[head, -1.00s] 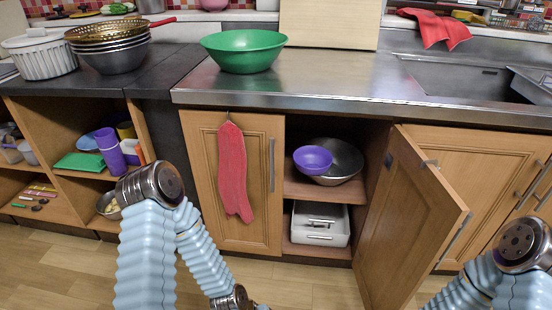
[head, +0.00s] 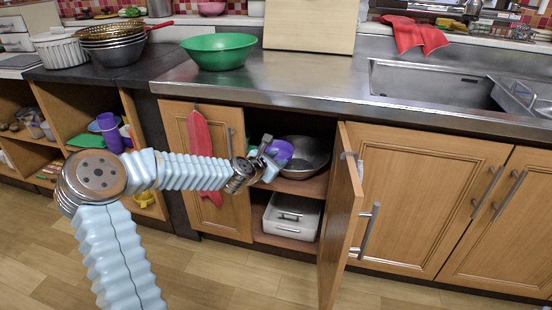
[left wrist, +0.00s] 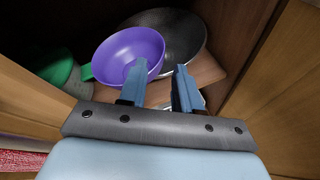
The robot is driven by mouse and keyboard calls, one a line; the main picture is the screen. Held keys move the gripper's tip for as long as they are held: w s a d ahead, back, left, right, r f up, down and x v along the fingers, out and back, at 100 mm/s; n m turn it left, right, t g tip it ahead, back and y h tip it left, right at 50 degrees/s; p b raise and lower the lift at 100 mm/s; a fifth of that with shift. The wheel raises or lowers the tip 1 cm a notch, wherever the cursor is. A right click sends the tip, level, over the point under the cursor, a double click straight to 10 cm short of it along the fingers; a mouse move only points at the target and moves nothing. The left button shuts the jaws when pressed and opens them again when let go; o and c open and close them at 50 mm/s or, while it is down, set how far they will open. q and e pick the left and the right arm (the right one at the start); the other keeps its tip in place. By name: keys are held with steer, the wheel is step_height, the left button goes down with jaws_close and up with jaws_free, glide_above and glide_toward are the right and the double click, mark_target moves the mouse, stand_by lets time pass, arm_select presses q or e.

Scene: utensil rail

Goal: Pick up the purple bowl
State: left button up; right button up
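The purple bowl (head: 282,149) sits on the upper shelf of the open cabinet, in or against a larger metal bowl (head: 308,154). My left gripper (head: 269,155) reaches into the cabinet opening and partly covers the purple bowl in the head view. In the left wrist view, the purple bowl (left wrist: 118,52) is ahead of the fingers. My left gripper (left wrist: 160,80) is open there, with one finger over the bowl's near right side and the other right of its rim. Whether a finger touches the bowl is unclear. My right gripper is not in view.
The open cabinet door (head: 341,215) stands right of the opening. A white lidded box (head: 292,217) is on the lower shelf. A red towel (head: 199,135) hangs on the left door. A green bowl (head: 219,52) stands on the counter above.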

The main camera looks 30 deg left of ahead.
arm_select(q)
steer(key=p+x, duration=0.1)
steer(key=x, duration=0.6)
steer(key=shift+w+f+p, duration=0.2)
steer(key=shift+w+p, duration=0.1)
steer(key=shift+w, duration=0.05)
jaws_close()
